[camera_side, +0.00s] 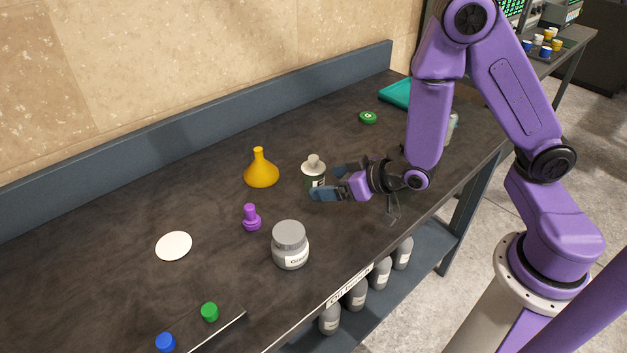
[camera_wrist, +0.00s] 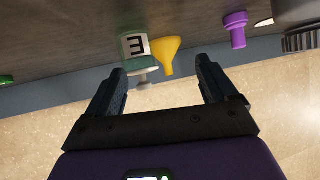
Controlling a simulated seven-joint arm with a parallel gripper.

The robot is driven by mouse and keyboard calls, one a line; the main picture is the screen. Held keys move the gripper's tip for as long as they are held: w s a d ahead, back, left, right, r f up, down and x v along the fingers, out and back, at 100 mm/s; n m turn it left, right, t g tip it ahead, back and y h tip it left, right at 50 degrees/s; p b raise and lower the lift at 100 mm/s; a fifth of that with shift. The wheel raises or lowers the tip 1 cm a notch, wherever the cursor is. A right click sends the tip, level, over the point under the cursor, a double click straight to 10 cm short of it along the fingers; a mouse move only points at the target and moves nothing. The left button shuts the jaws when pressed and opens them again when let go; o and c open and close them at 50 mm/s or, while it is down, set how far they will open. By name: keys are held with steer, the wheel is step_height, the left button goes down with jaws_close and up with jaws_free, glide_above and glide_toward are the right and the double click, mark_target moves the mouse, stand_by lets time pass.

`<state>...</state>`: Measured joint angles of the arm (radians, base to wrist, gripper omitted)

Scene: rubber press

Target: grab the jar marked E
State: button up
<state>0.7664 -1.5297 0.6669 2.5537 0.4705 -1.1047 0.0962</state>
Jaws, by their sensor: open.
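The jar marked E (camera_wrist: 138,47) shows its letter on a pale label in the wrist view, upside down there, with a pale stopper at its end. In the side view the jar (camera_side: 313,176) stands upright on the dark bench, dark green with a whitish top, partly hidden by my fingers. My gripper (camera_side: 325,182) is open and sits right beside the jar, at its right. In the wrist view my gripper (camera_wrist: 158,77) has its two fingers spread, with the jar ahead of the gap, nearer the left finger. I cannot tell whether a finger touches it.
A yellow funnel (camera_side: 261,170) stands left of the jar. A purple stopper (camera_side: 251,217) and a grey-lidded jar (camera_side: 290,246) stand nearer the front. A white disc (camera_side: 174,246) lies left, a green round item (camera_side: 368,117) farther back. A raised ledge (camera_side: 200,128) runs along the back.

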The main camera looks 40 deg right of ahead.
mark_target(320, 170)
steer(key=w+d+t, duration=0.1)
steer(key=w+d+h, duration=0.1)
steer(key=shift+d+m+t, duration=0.3)
steer(key=shift+t, duration=0.1)
steer(key=shift+x, duration=3.55)
steer(key=shift+r, duration=0.15)
steer(key=c, duration=1.5)
